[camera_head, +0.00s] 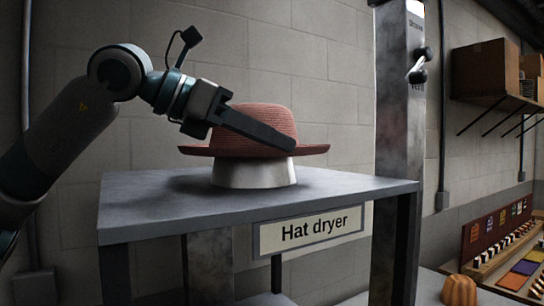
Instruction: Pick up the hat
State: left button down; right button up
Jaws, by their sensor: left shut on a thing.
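A reddish-pink hat (268,118) with a wide brim sits on a white round stand (254,174). The stand is on the grey top of the table (160,205) labelled "Hat dryer". My left gripper (268,138) reaches in from the left, and its dark fingers lie across the front of the hat's crown, above the brim. The left gripper is shut on the hat. The far side of the crown, and any finger there, is hidden. My right gripper is not in view.
A metal post (400,130) with a lever stands just right of the table. A sign (310,230) hangs on the table's front edge. An orange fluted object (459,290) is at the lower right, near a sample board (495,235). Boxes (485,68) sit on a wall shelf.

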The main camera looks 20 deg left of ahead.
pick_arm(q)
notch_tip(320, 180, up, 16)
jog(key=b, duration=0.3)
jog(key=shift+f, duration=0.2)
dwell(0.6)
